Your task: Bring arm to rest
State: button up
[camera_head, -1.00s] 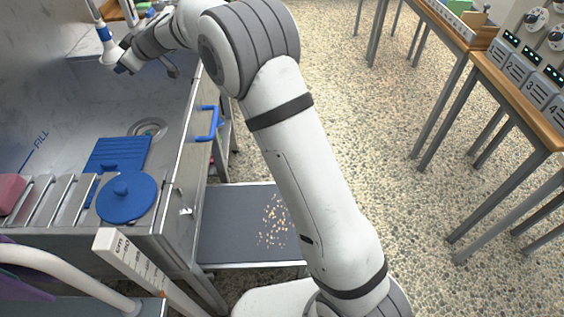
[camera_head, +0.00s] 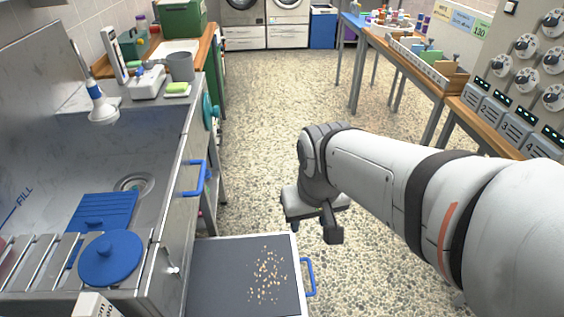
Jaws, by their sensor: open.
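My arm reaches in from the right edge, its white links angled toward the middle of the view. My gripper (camera_head: 313,217) hangs at its end over the speckled floor, with its two dark fingers spread apart and nothing between them. It is to the right of the steel counter and above and beyond the grey-topped open drawer or tray (camera_head: 215,270). No object is in its grasp.
The steel sink counter (camera_head: 150,215) with a blue lid (camera_head: 110,257) and blue ribbed mat (camera_head: 103,217) runs along the left. The tray, with scattered crumbs (camera_head: 267,275) and a blue handle (camera_head: 309,277), juts out low. Tables stand at right. Floor (camera_head: 275,110) beyond is clear.

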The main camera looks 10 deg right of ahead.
jog(key=shift+s+a+f, duration=0.1)
jog(key=shift+s, duration=0.15)
jog(key=w+p+v, duration=0.1)
jog(key=p+v, duration=0.6)
jog(key=shift+r, duration=0.4)
jog(key=shift+w, duration=0.1)
jog(key=shift+c, duration=1)
